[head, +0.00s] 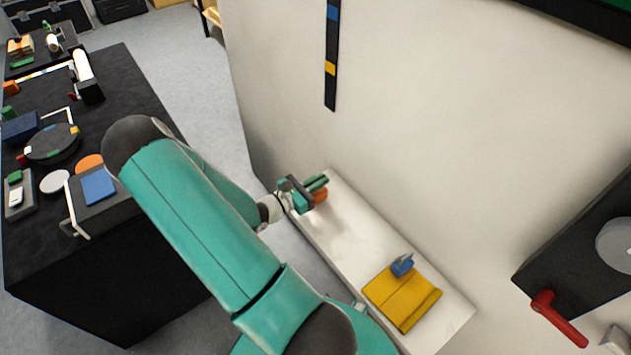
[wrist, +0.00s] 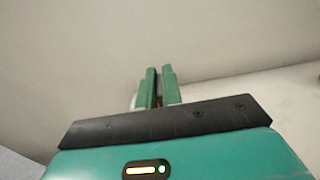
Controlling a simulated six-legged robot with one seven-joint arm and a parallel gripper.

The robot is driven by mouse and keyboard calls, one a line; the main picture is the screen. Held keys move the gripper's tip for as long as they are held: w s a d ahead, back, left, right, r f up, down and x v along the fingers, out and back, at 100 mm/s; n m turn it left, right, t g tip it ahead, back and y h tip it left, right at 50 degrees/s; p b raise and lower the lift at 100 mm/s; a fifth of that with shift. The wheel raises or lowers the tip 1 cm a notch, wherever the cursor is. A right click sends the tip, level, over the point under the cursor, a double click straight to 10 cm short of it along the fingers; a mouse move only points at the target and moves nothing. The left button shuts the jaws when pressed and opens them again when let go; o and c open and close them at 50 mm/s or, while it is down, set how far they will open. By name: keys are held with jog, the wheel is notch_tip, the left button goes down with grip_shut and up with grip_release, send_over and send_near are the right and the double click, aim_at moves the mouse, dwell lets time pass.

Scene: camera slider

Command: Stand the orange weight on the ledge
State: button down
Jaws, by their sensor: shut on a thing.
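The orange weight (head: 320,196) shows at the green fingers of my gripper (head: 316,184), which are shut on it. It is at the far left end of the white ledge (head: 345,236), close to the wall. I cannot tell whether the weight touches the ledge. In the wrist view, my gripper's fingers (wrist: 160,88) are close together, and only a sliver of orange shows between them. The rest of the weight is hidden there by the fingers and the gripper body.
On the ledge's near part lie a yellow folded cloth (head: 402,297) and a blue clip-like piece (head: 402,265). A dark box with a red handle (head: 558,318) is at right. A black table (head: 120,235) with several items stands left. The ledge's middle is clear.

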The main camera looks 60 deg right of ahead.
jog(key=shift+f, duration=0.55)
jog(key=c, duration=1.6)
grip_release()
jog(key=shift+f, duration=0.15)
jog(key=shift+o, duration=0.2)
jog(key=shift+w+a, duration=0.1)
jog(key=shift+a, duration=0.1)
jog(key=v, duration=1.2)
jog(key=a+r+m+t+y, duration=0.6)
jog(key=a+r+t+y, duration=0.1)
jog(key=a+r, duration=0.8)
jog(key=w+a+r+m+t+y, duration=0.1)
jog(key=a+r+m+t+y, duration=0.5)
jog(key=a+r, duration=0.9)
jog(key=a+y, duration=0.1)
jog(key=y, duration=0.2)
jog(key=shift+w+a+r+m+t, duration=0.3)
jog(key=shift+a+r+t, duration=0.1)
